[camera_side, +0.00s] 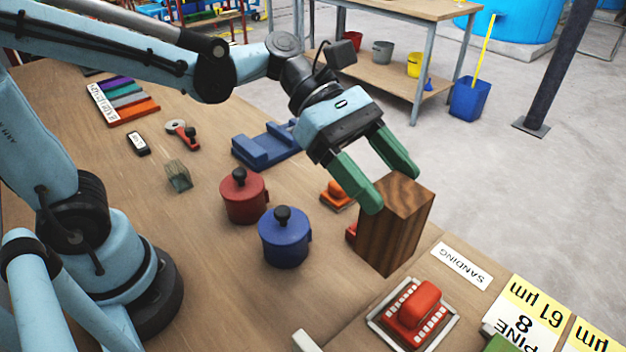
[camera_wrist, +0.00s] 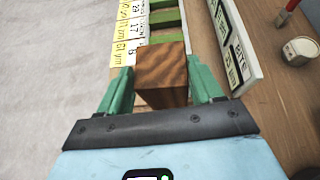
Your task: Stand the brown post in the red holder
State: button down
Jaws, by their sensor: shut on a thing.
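The brown post (camera_side: 392,235) is a wood-grained block standing roughly upright between the green fingers of my gripper (camera_side: 391,190). My gripper is shut on its upper part. The wrist view shows the post (camera_wrist: 162,68) with one finger against each side. A small red piece (camera_side: 351,232) shows at the post's left edge in the side view; it may be part of the red holder, with the rest hidden behind the post. I cannot tell whether the post's bottom touches the holder or the table. No red holder is clear in the wrist view.
A red pot (camera_side: 243,198) and a blue pot (camera_side: 284,240) stand left of the post. An orange object (camera_side: 338,194) is close behind it. A red-handled block in a tray (camera_side: 415,308) and a SANDING label (camera_side: 462,265) lie in front. A blue holder (camera_side: 262,148) stands farther back.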

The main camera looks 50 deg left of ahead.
jog(key=w+a+f, duration=0.7)
jog(key=w+f, duration=0.2)
jog(key=f, duration=0.2)
dwell(0.4)
jog(key=shift+a, duration=0.1)
jog(key=shift+c, duration=0.7)
grip_release()
